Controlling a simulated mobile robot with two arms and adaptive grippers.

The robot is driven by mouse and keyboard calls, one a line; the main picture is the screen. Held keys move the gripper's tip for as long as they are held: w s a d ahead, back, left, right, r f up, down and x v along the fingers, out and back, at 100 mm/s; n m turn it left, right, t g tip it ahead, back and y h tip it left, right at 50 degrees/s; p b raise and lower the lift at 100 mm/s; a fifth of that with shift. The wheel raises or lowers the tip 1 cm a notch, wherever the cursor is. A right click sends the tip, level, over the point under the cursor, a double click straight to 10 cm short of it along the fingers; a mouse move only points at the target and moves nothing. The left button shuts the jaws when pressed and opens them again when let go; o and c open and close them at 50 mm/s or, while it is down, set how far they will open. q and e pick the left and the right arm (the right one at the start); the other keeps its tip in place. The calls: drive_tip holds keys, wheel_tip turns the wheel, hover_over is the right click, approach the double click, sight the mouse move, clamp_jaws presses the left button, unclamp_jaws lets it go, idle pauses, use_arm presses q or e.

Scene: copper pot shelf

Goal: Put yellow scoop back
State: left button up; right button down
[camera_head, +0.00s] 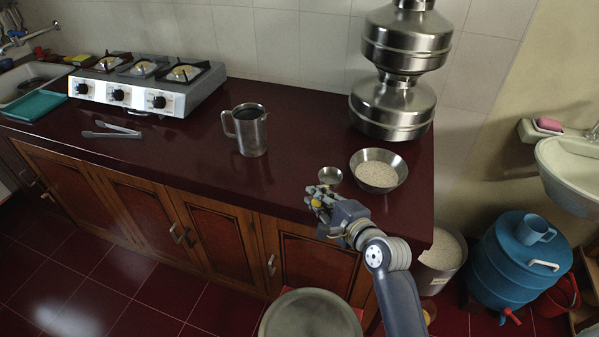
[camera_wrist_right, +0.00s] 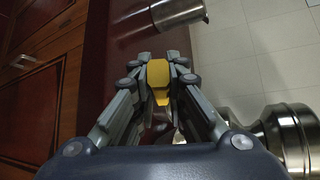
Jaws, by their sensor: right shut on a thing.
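My right gripper (camera_head: 322,200) is shut on the yellow scoop (camera_wrist_right: 158,82). In the head view only a small yellow part of the scoop (camera_head: 316,203) shows between the fingers, at the counter's front edge. The rest of it is hidden by the fingers. In the wrist view my right gripper (camera_wrist_right: 158,72) has its fingers on both sides of the scoop. My left gripper is not in view.
A small metal bowl (camera_head: 330,175) and a wide bowl of grain (camera_head: 378,173) are just beyond the gripper. Stacked steel vessels (camera_head: 393,107) stand behind. A grain-filled bin (camera_head: 437,276) and blue drum (camera_head: 510,268) stand on the floor.

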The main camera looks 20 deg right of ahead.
drive_tip(key=x, duration=0.4)
drive_tip(key=p+x, duration=0.1)
drive_tip(key=x, duration=0.9)
drive_tip(key=shift+d+f, duration=0.3)
drive_tip(key=shift+f, duration=0.05)
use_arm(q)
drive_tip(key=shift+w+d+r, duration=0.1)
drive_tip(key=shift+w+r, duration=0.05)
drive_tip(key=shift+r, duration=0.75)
use_arm(e)
drive_tip(key=shift+w, duration=0.1)
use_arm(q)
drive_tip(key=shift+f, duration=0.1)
use_arm(e)
drive_tip(key=shift+f, duration=0.15)
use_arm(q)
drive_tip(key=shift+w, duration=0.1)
use_arm(e)
drive_tip(key=c, duration=1.6)
unclamp_jaws()
